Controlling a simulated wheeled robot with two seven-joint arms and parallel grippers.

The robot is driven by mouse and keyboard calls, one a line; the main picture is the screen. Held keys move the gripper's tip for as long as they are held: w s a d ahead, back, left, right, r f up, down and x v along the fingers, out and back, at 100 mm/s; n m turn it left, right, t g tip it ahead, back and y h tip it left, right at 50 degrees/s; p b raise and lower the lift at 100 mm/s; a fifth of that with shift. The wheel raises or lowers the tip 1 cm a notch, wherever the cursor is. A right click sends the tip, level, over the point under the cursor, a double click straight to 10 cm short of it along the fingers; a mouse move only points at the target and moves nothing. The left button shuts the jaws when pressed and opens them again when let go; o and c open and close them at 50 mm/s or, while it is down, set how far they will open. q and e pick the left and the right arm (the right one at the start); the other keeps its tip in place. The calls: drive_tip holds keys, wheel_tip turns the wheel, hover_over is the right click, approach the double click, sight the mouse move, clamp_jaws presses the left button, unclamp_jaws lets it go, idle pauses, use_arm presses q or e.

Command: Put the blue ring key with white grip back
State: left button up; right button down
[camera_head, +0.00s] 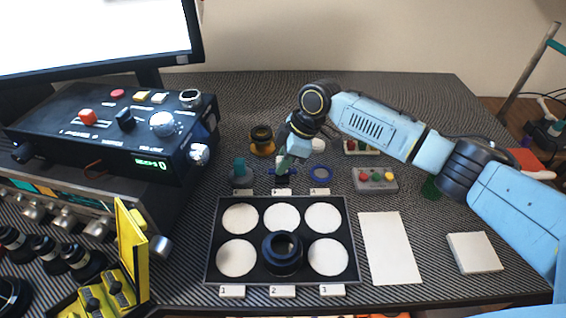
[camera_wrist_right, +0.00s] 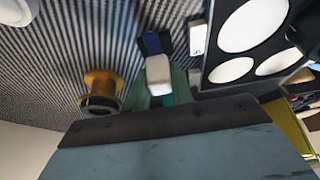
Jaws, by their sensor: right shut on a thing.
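The blue ring key with white grip (camera_wrist_right: 158,75) shows in the right wrist view between the green fingers of my right gripper (camera_wrist_right: 160,88). Its white grip is between the fingers, and a dark blue part (camera_wrist_right: 152,43) lies beyond it. In the head view my right gripper (camera_head: 283,162) points down over the middle of the three numbered places behind the tray. Blue (camera_head: 284,172) shows just below the fingertips there. Whether the key touches the table cannot be told. My left gripper is in neither view.
The black tray (camera_head: 213,228) holds white discs and a black lens barrel (camera_head: 283,253). A brass ring piece (camera_head: 262,140) stands behind. A control box (camera_head: 375,180) is on the right.

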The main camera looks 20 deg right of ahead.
drive_tip(key=shift+f, duration=0.25)
drive_tip(key=shift+f, duration=0.4)
drive_tip(key=c, duration=1.2)
unclamp_jaws()
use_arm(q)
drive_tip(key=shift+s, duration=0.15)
use_arm(e)
drive_tip(key=shift+r, duration=0.1)
drive_tip(key=shift+r, duration=0.35)
drive_tip(key=shift+d+r, duration=0.15)
drive_tip(key=shift+r, duration=0.4)
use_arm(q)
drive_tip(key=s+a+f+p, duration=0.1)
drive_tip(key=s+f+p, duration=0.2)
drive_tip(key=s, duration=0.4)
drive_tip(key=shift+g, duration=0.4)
use_arm(e)
drive_tip(key=v, duration=1.1)
drive_tip(key=shift+s+r, duration=0.1)
